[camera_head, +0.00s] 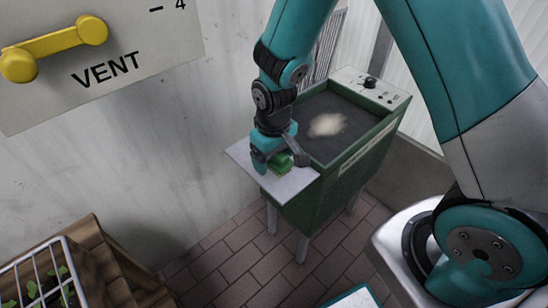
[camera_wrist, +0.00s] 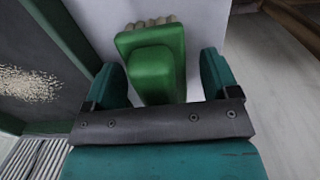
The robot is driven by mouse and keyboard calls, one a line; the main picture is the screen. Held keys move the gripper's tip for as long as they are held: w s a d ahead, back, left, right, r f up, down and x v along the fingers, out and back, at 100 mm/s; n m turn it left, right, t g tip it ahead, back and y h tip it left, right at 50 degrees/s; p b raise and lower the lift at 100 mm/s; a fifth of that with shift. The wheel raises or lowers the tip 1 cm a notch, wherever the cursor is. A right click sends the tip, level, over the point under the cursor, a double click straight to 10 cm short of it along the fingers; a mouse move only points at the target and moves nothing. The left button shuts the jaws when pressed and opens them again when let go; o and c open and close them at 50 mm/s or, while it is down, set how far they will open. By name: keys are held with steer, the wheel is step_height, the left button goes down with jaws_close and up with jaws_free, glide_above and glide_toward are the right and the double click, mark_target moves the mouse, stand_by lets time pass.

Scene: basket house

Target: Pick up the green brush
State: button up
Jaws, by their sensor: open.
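The green brush (camera_wrist: 152,70) lies on a pale side shelf (camera_wrist: 205,25), with tan bristles showing at its far edge in the wrist view. In the head view the brush (camera_head: 281,163) is partly hidden by my gripper (camera_head: 278,164). In the wrist view my gripper (camera_wrist: 162,85) is open, with one teal finger on each side of the brush handle. Gaps show between the handle and both fingers, wider on the right. The fingers do not grip the brush.
The shelf is fixed to a green bin (camera_head: 345,175) with a dark top holding a pale grainy pile (camera_head: 327,125). A control panel (camera_head: 370,86) is at its back. A wall panel with a yellow handle (camera_head: 55,48) and a wire basket (camera_head: 40,280) are at left.

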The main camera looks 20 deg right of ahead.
steer(key=c, duration=1)
steer(key=shift+r, duration=0.15)
steer(key=shift+c, duration=0.2)
step_height(320, 180, up, 20)
steer(key=p, duration=0.3)
